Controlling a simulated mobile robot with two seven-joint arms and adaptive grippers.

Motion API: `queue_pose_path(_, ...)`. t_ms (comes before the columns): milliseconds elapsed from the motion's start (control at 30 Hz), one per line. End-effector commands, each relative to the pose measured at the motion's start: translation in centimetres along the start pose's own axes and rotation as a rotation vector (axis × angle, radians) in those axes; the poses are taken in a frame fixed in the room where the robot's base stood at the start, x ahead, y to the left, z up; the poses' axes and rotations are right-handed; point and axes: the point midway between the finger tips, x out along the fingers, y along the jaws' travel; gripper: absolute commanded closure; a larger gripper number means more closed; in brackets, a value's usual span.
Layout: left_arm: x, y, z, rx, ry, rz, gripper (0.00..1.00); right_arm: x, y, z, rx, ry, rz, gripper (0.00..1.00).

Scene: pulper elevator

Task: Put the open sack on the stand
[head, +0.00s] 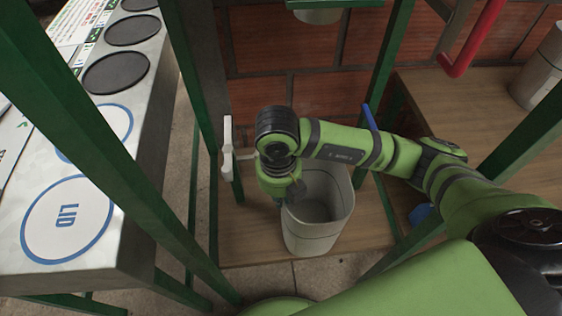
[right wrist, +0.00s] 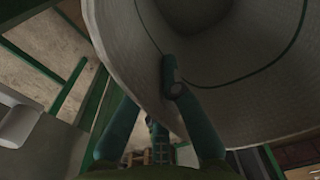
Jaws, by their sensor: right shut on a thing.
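The open sack (head: 318,240) is pale and upright, with its mouth facing up, in the middle of the head view. My right gripper (head: 280,201) is at its left rim, mostly hidden under my own wrist. In the right wrist view, my right gripper (right wrist: 153,88) is shut on the wall of the sack (right wrist: 125,45), with one finger inside the mouth. The wooden stand (head: 240,240) shows below and around the sack, between green posts. I cannot tell whether the sack's bottom touches the wood. My left gripper is not in view.
Green posts (head: 195,60) rise on both sides of the sack. A white handle (head: 227,148) is close left of my right wrist. A spout (head: 317,14) hangs above and behind. A metal counter marked LID (head: 67,216) is at left, a red pipe (head: 470,40) at upper right.

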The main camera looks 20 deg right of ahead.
Motion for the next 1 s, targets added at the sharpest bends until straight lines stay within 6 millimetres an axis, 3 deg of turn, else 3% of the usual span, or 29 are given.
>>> queue_pose_path(33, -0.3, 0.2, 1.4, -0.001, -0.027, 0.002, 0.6, -0.2, 0.0, 1.5, 0.007, -0.001, 0.0, 1.0)
queue_pose_path(167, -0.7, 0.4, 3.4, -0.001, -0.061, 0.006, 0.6, -0.2, 0.0, 5.0, 0.005, 0.0, 0.0, 1.0)
queue_pose_path(400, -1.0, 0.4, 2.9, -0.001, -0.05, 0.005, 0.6, -0.2, 0.1, 10.5, 0.001, 0.0, 0.002, 1.0)
queue_pose_path(667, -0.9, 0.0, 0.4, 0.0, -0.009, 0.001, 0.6, -0.1, 0.1, 12.6, -0.002, -0.001, 0.002, 1.0)
queue_pose_path(900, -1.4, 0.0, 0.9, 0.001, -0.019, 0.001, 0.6, 3.1, 0.1, 12.7, -0.002, 0.003, 0.0, 1.0)
queue_pose_path(1000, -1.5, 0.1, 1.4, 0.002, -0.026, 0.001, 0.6, 3.5, 0.1, 12.8, -0.003, 0.0, 0.002, 1.0)
